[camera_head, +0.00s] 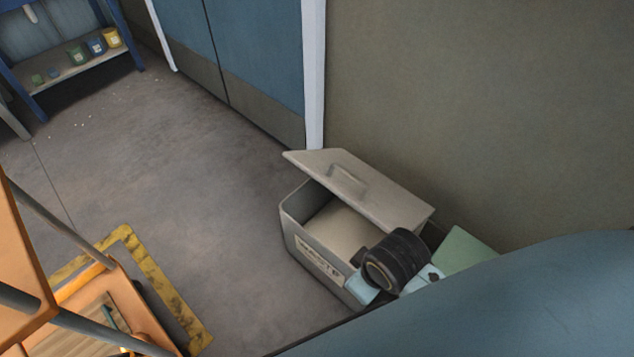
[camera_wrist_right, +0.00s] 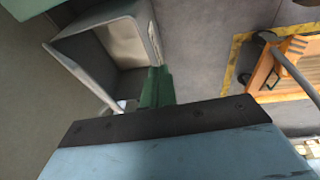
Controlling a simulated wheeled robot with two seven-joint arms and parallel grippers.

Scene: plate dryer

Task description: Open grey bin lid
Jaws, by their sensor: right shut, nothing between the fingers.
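The grey bin (camera_head: 308,237), labelled WASTE, stands on the floor by the wall. Its lid (camera_head: 375,191), with a handle on top, is raised at a tilt, and part of the pale interior shows beneath it. In the right wrist view the bin (camera_wrist_right: 152,32) appears at the top, with its opening visible. My right gripper (camera_wrist_right: 156,82) has its green fingers shut with nothing between them, beside the bin's rim. In the head view my dark wrist and pale blue hand cover the bin's right front corner, and the fingertips are hidden. My left gripper is out of view.
An orange cart (camera_head: 140,310) stands at lower left within yellow floor marking (camera_head: 160,287). A blue shelf with several small pots (camera_head: 95,47) is at the far left. Blue doors (camera_head: 255,60) and a wall (camera_head: 480,100) lie behind the bin. The floor left of it is clear.

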